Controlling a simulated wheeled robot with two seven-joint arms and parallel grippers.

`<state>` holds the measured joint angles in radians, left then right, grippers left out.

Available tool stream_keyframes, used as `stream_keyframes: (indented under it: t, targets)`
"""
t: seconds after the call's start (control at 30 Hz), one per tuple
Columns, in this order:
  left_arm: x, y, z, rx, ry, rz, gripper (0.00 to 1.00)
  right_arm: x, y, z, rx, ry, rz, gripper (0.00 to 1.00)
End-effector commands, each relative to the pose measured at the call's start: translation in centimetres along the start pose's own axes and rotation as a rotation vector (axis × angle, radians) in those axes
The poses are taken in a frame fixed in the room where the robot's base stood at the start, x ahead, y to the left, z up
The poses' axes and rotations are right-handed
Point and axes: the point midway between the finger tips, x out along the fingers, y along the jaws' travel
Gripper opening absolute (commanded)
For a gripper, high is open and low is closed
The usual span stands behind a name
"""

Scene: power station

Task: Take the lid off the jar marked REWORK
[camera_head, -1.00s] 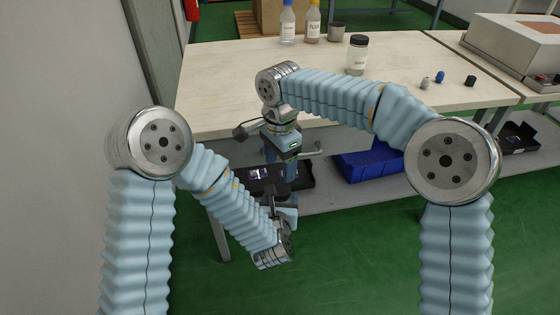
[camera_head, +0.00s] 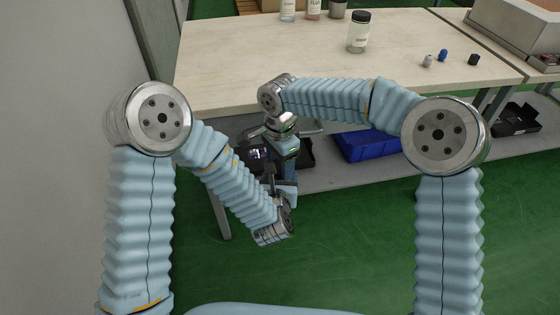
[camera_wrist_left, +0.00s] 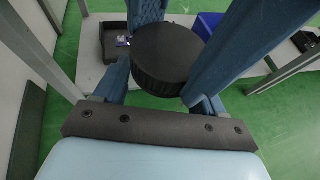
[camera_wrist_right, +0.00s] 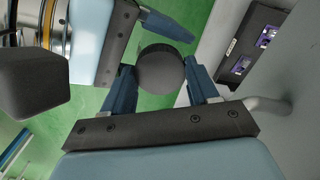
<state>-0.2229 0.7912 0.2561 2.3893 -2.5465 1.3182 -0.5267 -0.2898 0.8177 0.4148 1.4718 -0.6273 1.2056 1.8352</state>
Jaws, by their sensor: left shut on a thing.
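In the left wrist view a black round lid-like piece (camera_wrist_left: 167,55) with a ribbed side sits between the blue fingers of my left gripper (camera_wrist_left: 163,85), which is shut on it. In the right wrist view a dark round piece (camera_wrist_right: 160,70) lies between the fingers of my right gripper (camera_wrist_right: 160,78); I cannot tell whether they grip it. In the head view my right gripper (camera_head: 285,158) is close above my left gripper (camera_head: 280,188), in front of the bench. A clear jar (camera_head: 358,38) with a dark lid stands upright on the bench; its label is unreadable.
The pale bench (camera_head: 230,60) has small blue, grey and black pieces (camera_head: 443,55) at its right and bottles (camera_head: 287,10) at the back. A blue bin (camera_head: 365,145) stands on the shelf below. A grey machine (camera_head: 515,35) is at far right. The bench middle is clear.

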Motion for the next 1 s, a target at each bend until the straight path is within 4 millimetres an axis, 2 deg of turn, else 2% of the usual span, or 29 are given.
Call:
stream_keyframes:
  t: [0.03, 0.17, 0.27, 0.37, 0.57, 1.0]
  targets:
    - [-0.03, -0.05, 0.03, 0.000, -0.001, -0.001, 0.00, -0.04, -0.04, -0.01, 0.000, 0.000, -0.002, 0.39]
    - [-0.03, -0.06, 0.03, 0.000, -0.001, -0.002, 0.00, -0.05, -0.05, -0.02, 0.000, 0.000, -0.002, 0.21]
    - [-0.04, -0.08, 0.02, 0.000, 0.000, -0.002, 0.00, -0.07, -0.06, -0.01, -0.029, 0.000, -0.003, 0.21]
    - [-0.04, -0.08, 0.02, 0.001, 0.000, -0.002, 0.00, -0.11, -0.07, 0.01, -0.165, 0.001, -0.003, 0.21]
    - [-0.05, -0.10, 0.01, 0.001, 0.000, -0.003, 0.00, -0.14, -0.07, -0.03, -0.711, 0.002, -0.004, 0.21]
    - [-0.07, -0.14, -0.02, 0.001, 0.001, -0.004, 0.00, -0.21, -0.06, -0.03, -2.038, 0.005, -0.004, 0.21]
